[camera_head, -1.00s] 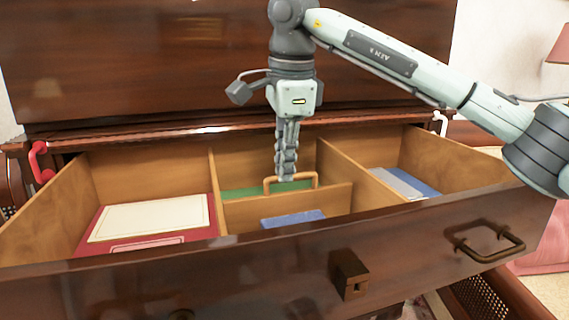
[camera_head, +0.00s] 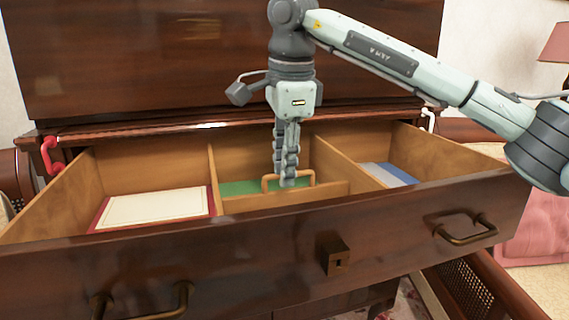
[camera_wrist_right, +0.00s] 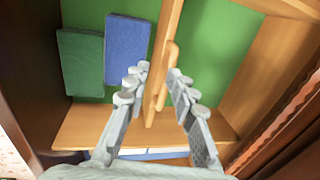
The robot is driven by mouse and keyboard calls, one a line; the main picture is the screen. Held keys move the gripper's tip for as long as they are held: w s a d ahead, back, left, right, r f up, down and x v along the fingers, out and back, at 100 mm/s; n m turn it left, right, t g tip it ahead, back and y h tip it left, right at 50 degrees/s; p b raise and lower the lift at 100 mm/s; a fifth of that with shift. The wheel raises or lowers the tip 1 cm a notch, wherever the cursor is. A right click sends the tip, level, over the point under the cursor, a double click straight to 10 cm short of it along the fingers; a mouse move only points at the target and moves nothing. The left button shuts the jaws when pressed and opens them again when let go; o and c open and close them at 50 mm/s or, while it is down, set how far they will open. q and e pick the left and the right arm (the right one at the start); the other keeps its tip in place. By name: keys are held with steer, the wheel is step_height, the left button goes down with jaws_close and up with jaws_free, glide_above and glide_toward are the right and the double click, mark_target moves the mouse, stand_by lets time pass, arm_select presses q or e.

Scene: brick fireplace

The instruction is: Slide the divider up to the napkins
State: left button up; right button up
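The wooden divider (camera_head: 325,190) with its arched handle (camera_head: 290,176) stands across the middle compartment of the open drawer. My right gripper (camera_head: 288,180) points down at the handle. In the right wrist view the gripper (camera_wrist_right: 158,77) is open, with one finger on each side of the divider (camera_wrist_right: 171,20) and its handle (camera_wrist_right: 172,60). The right finger is close to the handle; contact is unclear. A green folded item (camera_wrist_right: 80,62) and a blue one (camera_wrist_right: 127,48), possibly the napkins, lie side by side left of the divider, the drawer-front side. My left gripper is not in view.
The drawer's front panel (camera_head: 250,258) and side partitions (camera_head: 345,160) surround the work area. The left compartment holds a red-and-cream flat item (camera_head: 152,207). The right one holds blue-and-white items (camera_head: 388,173). The green floor (camera_wrist_right: 222,45) behind the divider looks bare.

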stand_by(0.3)
step_height(320, 180, up, 9)
steer(key=s+p, duration=0.1)
steer(key=p, duration=0.5)
steer(key=shift+s+d+f, duration=0.15)
steer(key=shift+s+d, duration=0.15)
stand_by(0.5)
step_height(320, 180, up, 12)
steer(key=s, duration=0.2)
steer(key=shift+s+d, duration=0.15)
steer(key=shift+d, duration=0.2)
steer(key=shift+f, duration=0.15)
